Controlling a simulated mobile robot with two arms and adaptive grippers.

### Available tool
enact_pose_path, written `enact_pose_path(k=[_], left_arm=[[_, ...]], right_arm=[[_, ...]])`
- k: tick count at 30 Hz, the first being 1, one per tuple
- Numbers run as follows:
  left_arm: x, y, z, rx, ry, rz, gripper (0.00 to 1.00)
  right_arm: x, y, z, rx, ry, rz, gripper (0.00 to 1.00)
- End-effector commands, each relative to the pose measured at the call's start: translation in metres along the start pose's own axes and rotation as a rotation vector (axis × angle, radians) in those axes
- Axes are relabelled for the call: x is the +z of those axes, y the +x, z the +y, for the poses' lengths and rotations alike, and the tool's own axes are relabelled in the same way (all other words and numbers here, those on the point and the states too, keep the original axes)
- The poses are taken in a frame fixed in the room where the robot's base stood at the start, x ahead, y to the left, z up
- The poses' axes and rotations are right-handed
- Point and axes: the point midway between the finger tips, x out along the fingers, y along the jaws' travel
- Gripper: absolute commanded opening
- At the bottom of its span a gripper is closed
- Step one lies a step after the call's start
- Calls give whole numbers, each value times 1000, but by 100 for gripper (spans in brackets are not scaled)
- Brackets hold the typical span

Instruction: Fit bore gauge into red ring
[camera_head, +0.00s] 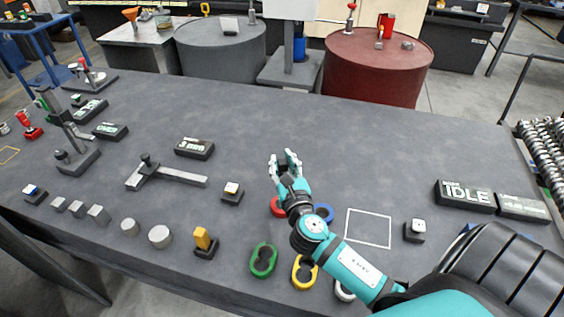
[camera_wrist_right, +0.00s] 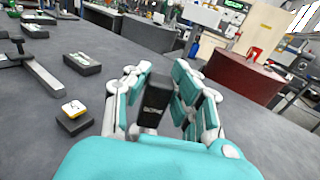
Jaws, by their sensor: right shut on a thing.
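My right gripper (camera_head: 284,163) is raised over the middle of the grey table, its fingers pointing away from me. In the right wrist view my right gripper (camera_wrist_right: 158,82) is shut on a dark block-shaped piece with pale lettering, the bore gauge (camera_wrist_right: 153,103). The gauge stands tilted between the teal finger pads. In the head view the fingers largely hide it. The gauge and the red ring are apart. My left gripper is out of view.
A blue ring (camera_head: 325,213), green ring (camera_head: 263,260) and yellow ring (camera_head: 303,273) lie around my right forearm. A caliper (camera_head: 165,176) and a white-topped button block (camera_head: 232,190) lie left. The table (camera_head: 370,150) is clear toward its far edge.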

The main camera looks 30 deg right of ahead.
Motion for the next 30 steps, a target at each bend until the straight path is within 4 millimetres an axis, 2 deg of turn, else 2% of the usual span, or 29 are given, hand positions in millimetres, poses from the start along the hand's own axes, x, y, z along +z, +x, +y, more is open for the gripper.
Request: enact_pose_path(k=[5, 21, 30], left_arm=[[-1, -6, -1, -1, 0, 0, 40], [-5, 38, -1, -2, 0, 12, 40], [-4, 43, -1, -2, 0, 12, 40]], right_arm=[[2, 0, 0, -2, 1, -1, 0], [-49, 0, 0, -2, -1, -2, 0], [-57, 0, 0, -1, 1, -2, 0]])
